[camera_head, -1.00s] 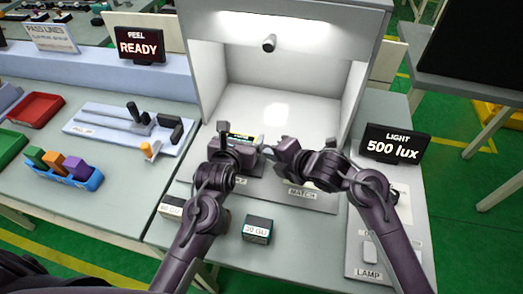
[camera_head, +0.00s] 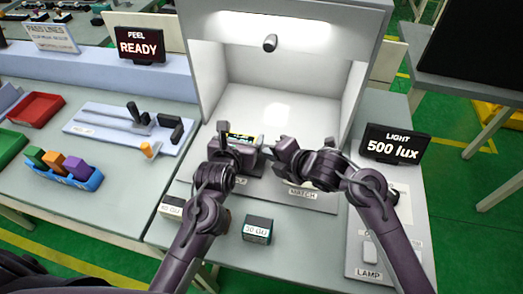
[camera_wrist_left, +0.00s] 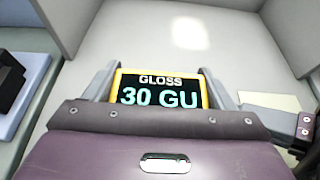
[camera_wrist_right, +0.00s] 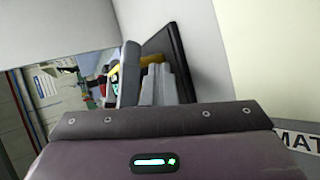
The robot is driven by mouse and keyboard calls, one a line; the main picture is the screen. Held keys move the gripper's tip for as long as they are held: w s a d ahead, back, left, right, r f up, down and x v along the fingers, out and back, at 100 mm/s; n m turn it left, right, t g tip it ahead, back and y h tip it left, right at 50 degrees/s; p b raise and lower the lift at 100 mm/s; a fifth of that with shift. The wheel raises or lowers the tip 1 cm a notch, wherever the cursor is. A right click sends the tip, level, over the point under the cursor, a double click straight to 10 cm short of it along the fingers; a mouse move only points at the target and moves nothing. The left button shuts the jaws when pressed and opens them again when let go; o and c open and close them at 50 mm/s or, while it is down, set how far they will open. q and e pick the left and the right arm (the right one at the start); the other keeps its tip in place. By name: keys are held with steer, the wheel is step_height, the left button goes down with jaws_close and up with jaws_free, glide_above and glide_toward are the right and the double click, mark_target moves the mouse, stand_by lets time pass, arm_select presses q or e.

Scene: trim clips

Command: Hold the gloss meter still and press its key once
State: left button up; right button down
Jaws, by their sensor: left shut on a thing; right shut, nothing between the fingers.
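The gloss meter (camera_head: 240,137) stands in the light booth, its lit screen edged in yellow. In the left wrist view the screen (camera_wrist_left: 160,92) reads "GLOSS 30 GU". My left gripper (camera_head: 238,146) is shut on the meter, one finger on each side of it; the fingers also show in the left wrist view (camera_wrist_left: 160,86). My right gripper (camera_head: 270,150) is shut and empty, just right of the meter; I cannot tell whether it touches. In the right wrist view its fingers (camera_wrist_right: 152,84) are close to yellow and dark parts of the meter. The key is not clearly visible.
A "MATCH" label (camera_head: 302,193) lies on the booth's front plate, right of the meter. Two small labelled blocks, one (camera_head: 257,229) nearer the middle and one (camera_head: 171,208) at left, stand in front. Signs read "READY" (camera_head: 140,45) and "500 lux" (camera_head: 394,146). A lamp panel (camera_head: 369,250) is at right.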

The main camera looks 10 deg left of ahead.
steer(key=shift+d, duration=0.8)
steer(key=shift+s+d, duration=0.15)
steer(key=shift+d, duration=2.35)
arm_select(q)
steer(key=o, duration=1.1)
steer(key=shift+o, duration=0.2)
